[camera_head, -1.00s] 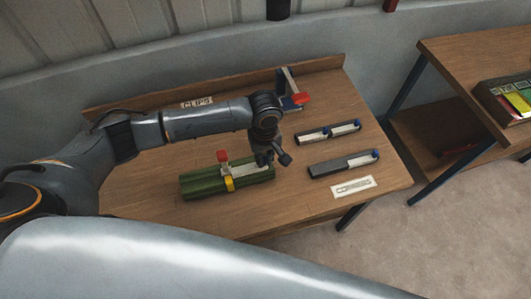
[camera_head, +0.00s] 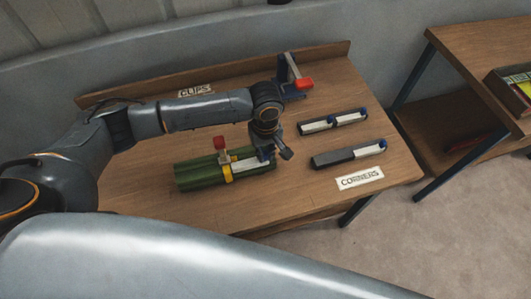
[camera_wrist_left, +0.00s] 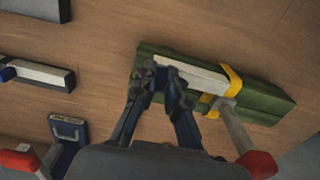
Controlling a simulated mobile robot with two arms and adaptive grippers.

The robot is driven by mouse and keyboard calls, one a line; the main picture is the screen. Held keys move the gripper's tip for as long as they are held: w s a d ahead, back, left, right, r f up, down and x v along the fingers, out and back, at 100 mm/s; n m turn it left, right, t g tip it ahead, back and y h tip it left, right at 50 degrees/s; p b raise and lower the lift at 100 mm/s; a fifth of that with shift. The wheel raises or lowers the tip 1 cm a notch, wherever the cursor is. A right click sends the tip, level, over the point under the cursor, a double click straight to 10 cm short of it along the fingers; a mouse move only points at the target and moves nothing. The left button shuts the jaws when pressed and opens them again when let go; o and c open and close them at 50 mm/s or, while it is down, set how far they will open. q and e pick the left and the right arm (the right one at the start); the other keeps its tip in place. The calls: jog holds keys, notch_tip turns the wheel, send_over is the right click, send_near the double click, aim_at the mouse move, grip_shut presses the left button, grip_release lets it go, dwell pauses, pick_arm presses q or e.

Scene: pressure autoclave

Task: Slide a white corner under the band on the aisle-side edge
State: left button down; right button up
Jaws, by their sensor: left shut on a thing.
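A green bundle (camera_head: 197,175) lies on the wooden table with a yellow band (camera_head: 228,173) around it. In the left wrist view the green bundle (camera_wrist_left: 268,106) and yellow band (camera_wrist_left: 231,80) are close ahead. A white corner (camera_head: 244,165) lies along the bundle's upper edge; in the wrist view the white corner (camera_wrist_left: 195,76) reaches from my fingertips to the band. I cannot tell whether its far end is under the band. My left gripper (camera_head: 266,155) is shut on the corner's near end; its fingertips (camera_wrist_left: 166,76) hide that end. My right gripper is not in view.
Another red-and-blue clip (camera_head: 298,86) stands at the back. Two dark holders (camera_head: 332,122) (camera_head: 332,159) with white pieces lie right, near the CORNERS label (camera_head: 360,177). A second table (camera_head: 470,55) stands further right.

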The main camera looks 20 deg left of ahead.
aim_at(248, 163)
pick_arm(q)
jog(key=shift+f+b, duration=0.45)
jog(key=shift+f, duration=0.05)
jog(key=shift+s+a+r+p, duration=0.2)
jog(key=shift+a+p, duration=0.1)
jog(key=shift+p, duration=0.15)
jog(key=shift+s+a+p, duration=0.25)
jog(key=shift+a+p, duration=0.2)
jog(key=shift+s+a+f+p, duration=0.1)
jog(key=shift+s+a+p, duration=0.35)
jog(key=shift+a+p, duration=0.15)
jog(key=shift+s+a+p, duration=0.45)
jog(key=shift+a+p, duration=0.05)
jog(key=shift+a, duration=0.2)
jog(key=c, duration=1.3)
grip_release()
